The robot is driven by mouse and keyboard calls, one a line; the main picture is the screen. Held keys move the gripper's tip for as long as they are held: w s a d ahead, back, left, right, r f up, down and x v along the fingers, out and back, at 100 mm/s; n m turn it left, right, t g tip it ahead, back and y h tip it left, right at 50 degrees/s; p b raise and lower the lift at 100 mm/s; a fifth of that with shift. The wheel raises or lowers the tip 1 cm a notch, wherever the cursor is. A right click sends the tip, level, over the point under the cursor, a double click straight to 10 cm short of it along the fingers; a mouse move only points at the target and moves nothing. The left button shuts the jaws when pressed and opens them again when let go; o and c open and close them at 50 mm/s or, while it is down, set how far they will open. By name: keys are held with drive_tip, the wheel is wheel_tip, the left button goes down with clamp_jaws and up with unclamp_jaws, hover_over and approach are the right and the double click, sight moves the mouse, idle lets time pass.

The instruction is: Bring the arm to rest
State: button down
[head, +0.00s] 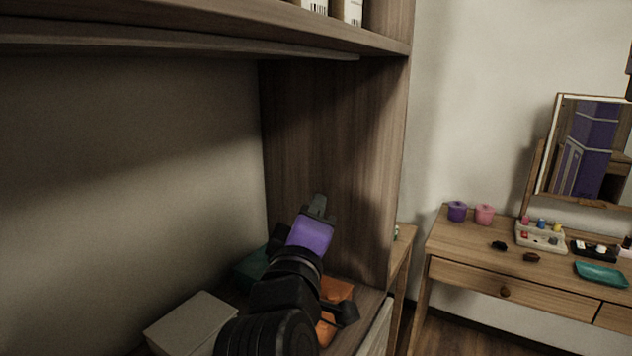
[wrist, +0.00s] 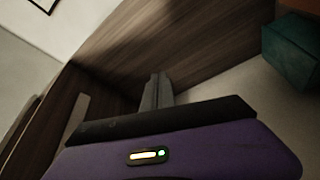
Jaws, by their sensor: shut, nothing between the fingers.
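My gripper (head: 318,203) is at the end of my raised arm, in front of the wooden side panel (head: 335,160) of a shelf unit. It points up and its fingers are together with nothing between them. In the wrist view the shut fingers (wrist: 156,92) show as a narrow grey shape above the purple gripper body, with the wooden panel behind them. I cannot tell how far the fingers are from the panel.
A grey box (head: 190,325), an orange item (head: 335,292) and a dark teal box (head: 252,268) lie around my arm on the shelf. An upper shelf board (head: 200,38) hangs above. A desk (head: 500,272) with a mirror (head: 590,150), pots and trays stands at right.

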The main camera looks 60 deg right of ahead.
drive_tip(key=shift+r, duration=1.7)
